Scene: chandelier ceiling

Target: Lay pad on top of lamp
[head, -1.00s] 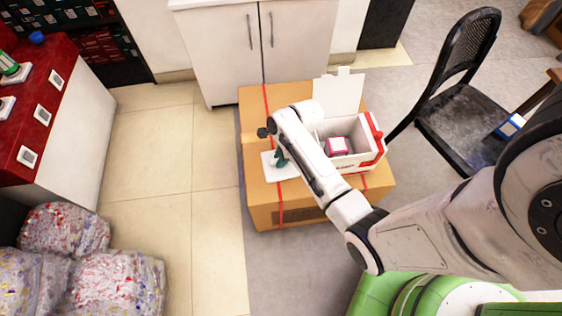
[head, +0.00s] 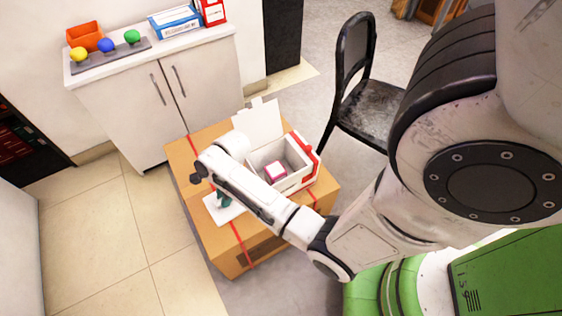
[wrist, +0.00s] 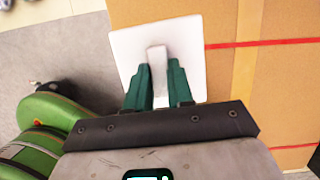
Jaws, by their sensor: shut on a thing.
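A white square pad (head: 215,208) with a small grey raised grip shows at the left part of a cardboard box's top. It also shows in the wrist view (wrist: 126,45). My gripper (wrist: 158,70) has green fingers shut on the pad's grip, with the plate just beyond the fingertips. In the head view my gripper (head: 224,200) is largely hidden under my white arm. I cannot tell whether the pad touches the box or is held just above it. I cannot tell for sure which thing is the lamp.
The cardboard box (head: 215,245) has red straps. An open white box (head: 298,180) on it holds a pink-and-white cube (head: 275,171). A white cabinet (head: 200,85) carries a dark board with yellow, blue and green round things. A black chair (head: 365,105) stands behind. Tiled floor at left is clear.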

